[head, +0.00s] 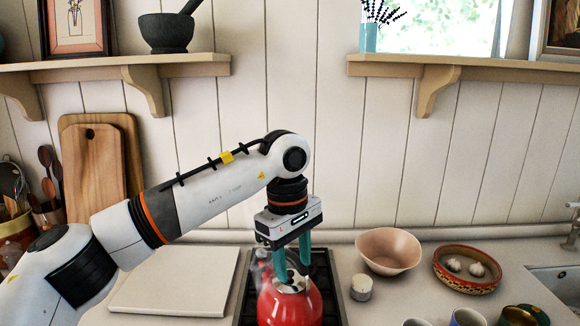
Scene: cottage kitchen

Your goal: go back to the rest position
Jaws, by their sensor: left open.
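My left arm comes in from the left and reaches over the stove. My left gripper (292,270) points down with its teal fingers apart, right at the top of a red kettle (290,309). The fingers are open. I cannot tell whether they touch the kettle's lid or handle. The kettle stands on the dark stove (333,298), and its lower part is cut off by the picture's edge. My right gripper is not in view.
A pink bowl (389,250), a small white jar (361,287) and a patterned bowl with garlic (466,285) stand right of the stove. Mugs (467,317) are at the front right. A white board (178,281) lies left. Shelves (180,66) hang above.

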